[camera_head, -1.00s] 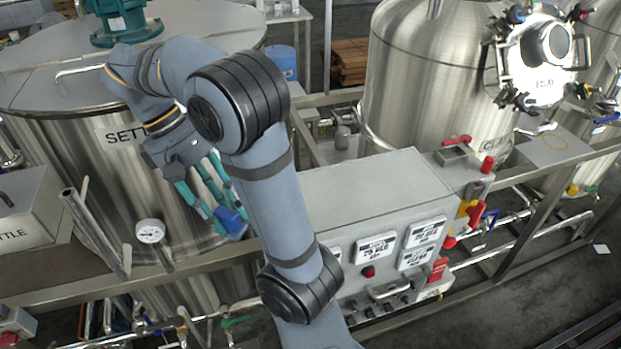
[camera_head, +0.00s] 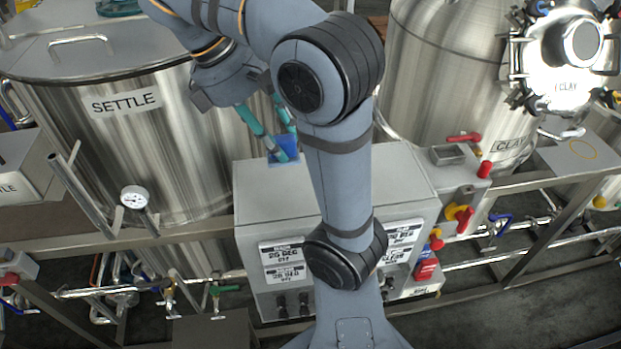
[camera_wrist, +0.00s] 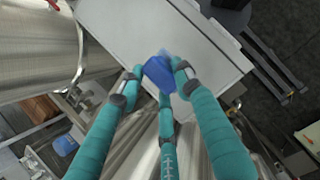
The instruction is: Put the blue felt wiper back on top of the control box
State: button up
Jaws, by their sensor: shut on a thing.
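The blue felt wiper (camera_head: 284,147) is held between the teal fingers of my gripper (camera_head: 277,150). In the wrist view the wiper (camera_wrist: 158,72) sits between the fingertips of my gripper (camera_wrist: 152,82), which are shut on it. The control box (camera_head: 252,196) is a pale grey cabinet with labels and knobs on its front. The wiper appears over the box's top near its back left part; I cannot tell whether it touches the top. In the wrist view the flat box top (camera_wrist: 130,30) lies beyond the wiper. My arm hides the middle of the box.
The SETTLE tank (camera_head: 150,150) with a gauge (camera_head: 134,198) stands left of the box. The CLAY tank (camera_head: 440,75) stands behind right. A small grey tray (camera_head: 449,154) and red and yellow handles (camera_head: 460,214) lie right of the box. Its visible top is clear.

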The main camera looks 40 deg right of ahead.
notch_tip(320, 180, down, 8)
jog(key=b, duration=0.3)
jog(key=shift+a+r, duration=0.15)
jog(key=shift+r, duration=0.05)
jog(key=shift+f+b, duration=0.1)
jog(key=shift+b, duration=0.25)
jog(key=o, duration=1)
jog(key=p+v, duration=0.7)
jog(key=v, duration=0.5)
jog(key=b+x, duration=0.7)
jog(key=x, duration=0.5)
jog(key=shift+f+b, duration=0.3)
jog(key=shift+f, duration=0.1)
notch_tip(320, 180, up, 5)
jog(key=p, duration=0.3)
